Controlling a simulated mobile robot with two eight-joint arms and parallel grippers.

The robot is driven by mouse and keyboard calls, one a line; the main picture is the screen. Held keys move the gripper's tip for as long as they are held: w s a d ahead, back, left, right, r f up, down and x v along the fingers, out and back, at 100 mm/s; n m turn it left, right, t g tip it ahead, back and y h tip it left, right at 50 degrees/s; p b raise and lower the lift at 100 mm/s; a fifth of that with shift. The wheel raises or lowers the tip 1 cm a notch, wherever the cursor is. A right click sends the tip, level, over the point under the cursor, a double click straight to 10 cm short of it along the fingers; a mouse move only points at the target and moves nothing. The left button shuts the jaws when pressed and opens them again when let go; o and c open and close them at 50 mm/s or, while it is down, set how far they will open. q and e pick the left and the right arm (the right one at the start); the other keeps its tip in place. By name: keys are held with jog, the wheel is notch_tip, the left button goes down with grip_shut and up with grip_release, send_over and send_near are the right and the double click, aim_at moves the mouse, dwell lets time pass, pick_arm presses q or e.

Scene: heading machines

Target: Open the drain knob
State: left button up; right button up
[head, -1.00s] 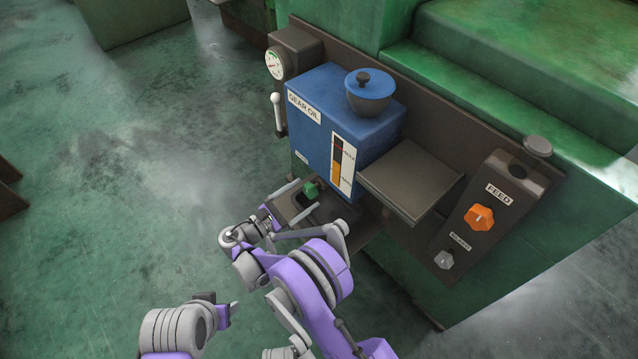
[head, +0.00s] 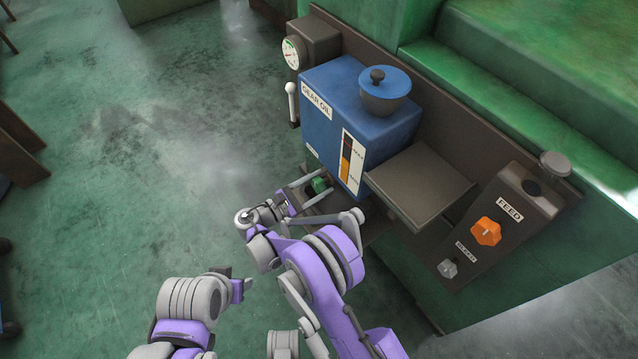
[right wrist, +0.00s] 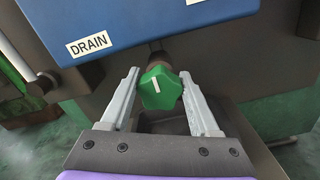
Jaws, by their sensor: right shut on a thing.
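The green drain knob (head: 319,185) sits low on the front of the blue gear oil tank (head: 350,120). In the right wrist view the knob (right wrist: 160,90) has a faceted face with a short white mark, nearly upright and slightly tilted. A white DRAIN label (right wrist: 89,44) is on the tank to its upper left. My right gripper (head: 318,186) has its two grey fingers on either side of the knob, shut on it; the fingers also show in the right wrist view (right wrist: 160,78). My left gripper (head: 235,284) is low in the head view, away from the tank; its fingers do not show clearly.
A grey shelf (head: 420,187) juts out right of the tank. A panel with an orange FEED knob (head: 486,231) and a small grey knob (head: 447,268) is further right. A gauge (head: 291,53) and a white-handled lever (head: 292,100) are to the left. Open floor lies left.

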jog(key=c, duration=0.7)
jog(key=shift+o, duration=0.2)
jog(key=shift+m, duration=0.3)
jog(key=m+b, duration=0.1)
jog(key=m, duration=0.2)
jog(key=shift+d+f+m, duration=0.1)
jog(key=shift+m, duration=0.2)
jog(key=m+b, duration=0.1)
jog(key=m, duration=0.3)
jog(key=shift+s+m, duration=0.1)
jog(key=shift+m, duration=0.2)
jog(key=m, duration=0.4)
jog(key=shift+d+f+m+b, duration=0.1)
jog(key=shift+f+m+b, duration=0.05)
jog(key=shift+m+b, duration=0.2)
jog(key=shift+f+m, duration=0.1)
jog(key=shift+m, duration=2.05)
